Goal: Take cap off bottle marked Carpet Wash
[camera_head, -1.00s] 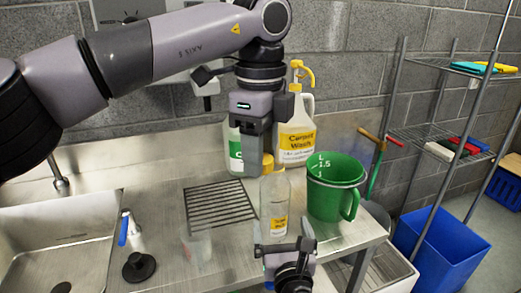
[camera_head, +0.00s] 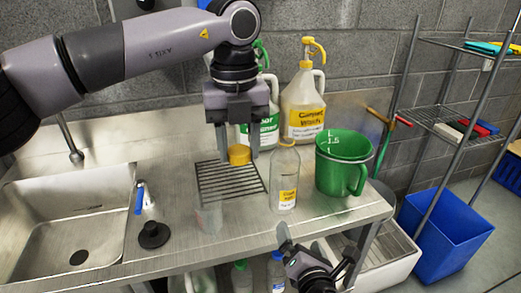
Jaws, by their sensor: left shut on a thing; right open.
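A clear bottle (camera_head: 285,178) with a small yellow label stands upright on the steel counter; its label text is too small to read surely. Its neck shows no cap. My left gripper (camera_head: 238,150) points down to the left of the bottle, shut on a yellow cap (camera_head: 240,156), which is held apart from the bottle above the drain grid. My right gripper (camera_head: 318,252) is open and empty at the counter's front edge, below the bottle and not touching it. A large jug (camera_head: 303,112) with a yellow Carpet Wash label and yellow pump stands behind.
A green measuring jug (camera_head: 343,165) stands close right of the bottle. A green-labelled jug (camera_head: 265,128) is behind my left gripper. A small clear cup (camera_head: 209,217) and black plug (camera_head: 153,235) are on the counter, left. The sink (camera_head: 70,215) lies far left.

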